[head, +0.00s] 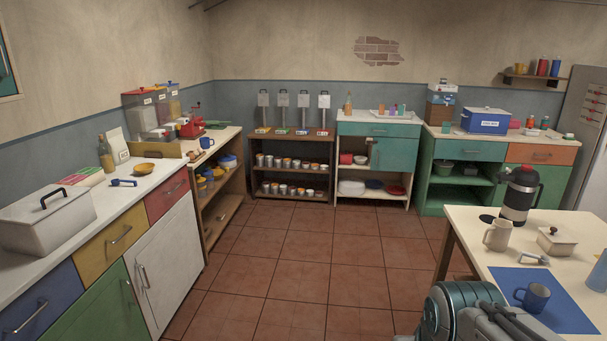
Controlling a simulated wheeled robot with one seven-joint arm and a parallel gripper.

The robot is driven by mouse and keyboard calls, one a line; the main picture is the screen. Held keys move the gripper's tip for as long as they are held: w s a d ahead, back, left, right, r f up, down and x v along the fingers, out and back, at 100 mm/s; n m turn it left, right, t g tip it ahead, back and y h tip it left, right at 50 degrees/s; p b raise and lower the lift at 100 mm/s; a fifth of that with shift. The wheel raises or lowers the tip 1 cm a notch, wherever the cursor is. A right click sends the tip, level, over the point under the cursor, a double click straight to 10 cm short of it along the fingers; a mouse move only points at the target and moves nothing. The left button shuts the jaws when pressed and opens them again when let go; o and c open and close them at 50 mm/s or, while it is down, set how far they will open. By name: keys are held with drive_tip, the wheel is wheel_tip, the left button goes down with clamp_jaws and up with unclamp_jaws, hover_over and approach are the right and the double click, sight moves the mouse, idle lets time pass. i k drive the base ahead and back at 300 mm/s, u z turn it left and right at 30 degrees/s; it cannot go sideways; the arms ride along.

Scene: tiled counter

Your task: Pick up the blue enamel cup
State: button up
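A blue cup (534,297) stands upright on a blue mat (569,316) on the cream table (477,227) at the right. Another blue cup (206,142) stands on the wooden-topped counter at the back left, and a small blue cup (555,68) is on the wall shelf at the upper right. I cannot tell from this view which are enamel. Part of my arm shows at the bottom, left of the mat. My gripper's fingers are not in view, and nothing visibly touches the cup on the mat.
A cream jug (497,235), a black-and-silver flask (519,195) and a lidded cream box (556,242) stand behind the mat. A small grey-blue object (534,259) lies at its back edge. The tiled floor (290,270) between the counters is clear.

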sight(204, 142)
drive_tip(key=i, duration=3.05)
drive_tip(key=u, duration=0.35)
drive_tip(key=i, duration=1.55)
drive_tip(key=u, duration=0.75)
drive_tip(key=i, duration=1.85)
drive_tip(key=u, duration=0.5)
drive_tip(key=i, duration=0.9)
drive_tip(key=u, duration=0.2)
